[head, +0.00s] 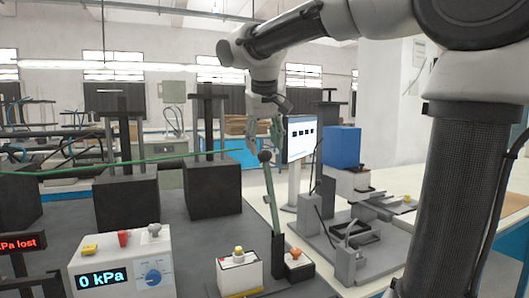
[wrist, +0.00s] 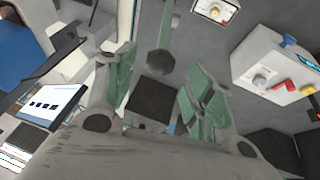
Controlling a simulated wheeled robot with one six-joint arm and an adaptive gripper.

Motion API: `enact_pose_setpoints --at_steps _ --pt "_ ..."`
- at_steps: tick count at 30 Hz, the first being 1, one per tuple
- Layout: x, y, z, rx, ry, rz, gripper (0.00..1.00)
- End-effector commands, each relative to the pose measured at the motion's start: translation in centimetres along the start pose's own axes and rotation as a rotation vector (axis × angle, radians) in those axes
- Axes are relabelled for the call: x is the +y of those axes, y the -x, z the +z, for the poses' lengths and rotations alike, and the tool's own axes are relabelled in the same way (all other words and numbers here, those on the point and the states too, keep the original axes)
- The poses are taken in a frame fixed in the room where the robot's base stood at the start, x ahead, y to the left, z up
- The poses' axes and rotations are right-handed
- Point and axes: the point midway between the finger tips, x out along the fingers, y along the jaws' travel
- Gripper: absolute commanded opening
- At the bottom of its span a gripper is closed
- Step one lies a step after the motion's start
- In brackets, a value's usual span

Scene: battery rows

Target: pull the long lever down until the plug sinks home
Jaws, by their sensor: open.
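The long lever (head: 271,200) stands nearly upright on a dark base, with a green shaft and a dark ball knob (head: 265,157) on top. In the wrist view the knob (wrist: 160,62) lies just beyond the space between the fingertips, with the lever shaft (wrist: 168,22) behind it. My gripper (head: 272,136) is open and empty, a little above the knob in the head view. Its green-padded fingers also show in the wrist view (wrist: 162,82), one on each side of the knob's line. No contact shows. I cannot make out the plug.
A white box reading 0 kPa (head: 122,262) stands at the left front. A small white box with a yellow button (head: 239,272) is left of the lever base. Black blocks (head: 214,190) with posts stand behind, and a green hose (head: 100,163) runs across. A monitor (head: 300,138) is behind right.

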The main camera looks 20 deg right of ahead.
Motion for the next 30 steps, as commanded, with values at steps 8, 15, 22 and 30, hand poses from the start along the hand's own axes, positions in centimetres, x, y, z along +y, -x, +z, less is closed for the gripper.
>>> enact_pose_setpoints --at_steps 8,15,22,30 --pt "0.1 -3.2 0.1 0.000 0.000 0.000 0.54" --pt "0.0 -3.5 0.0 0.002 0.000 -0.001 0.54" --pt "0.1 -3.5 0.0 0.002 0.000 -0.001 0.21" --pt "0.0 -3.5 0.0 0.001 0.001 0.000 0.00"
